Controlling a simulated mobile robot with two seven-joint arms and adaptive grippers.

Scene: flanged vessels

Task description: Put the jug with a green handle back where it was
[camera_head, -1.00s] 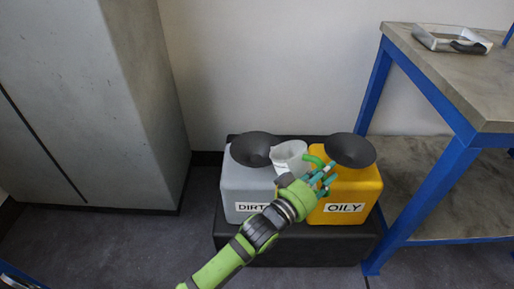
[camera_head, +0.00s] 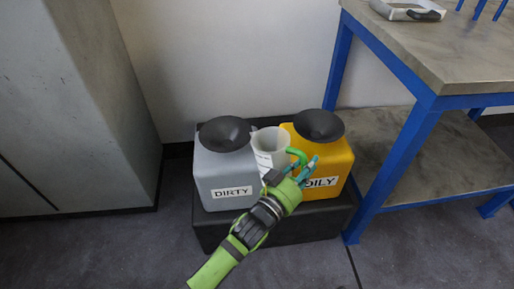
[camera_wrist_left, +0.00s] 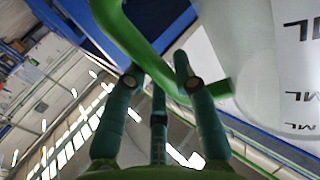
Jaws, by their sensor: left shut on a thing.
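The jug (camera_head: 268,146) is whitish and translucent, with a green handle (camera_head: 297,156). It is held between the grey DIRTY container and the yellow OILY container, its mouth facing up. In the left wrist view the jug's wall (camera_wrist_left: 275,65) with ML markings fills the right side, and the green handle (camera_wrist_left: 133,38) runs past the fingers. My left gripper (camera_head: 305,172) is shut on the green handle, in front of the yellow container. The jug's lower part is hidden by the gripper and arm. My right gripper is in neither view.
The grey DIRTY container (camera_head: 222,172) and yellow OILY container (camera_head: 335,161), each with a black funnel, stand on a black box (camera_head: 285,229). A blue-legged workbench (camera_head: 445,50) is on the right, with a tray (camera_head: 405,10) on top. A grey cabinet (camera_head: 75,110) stands left.

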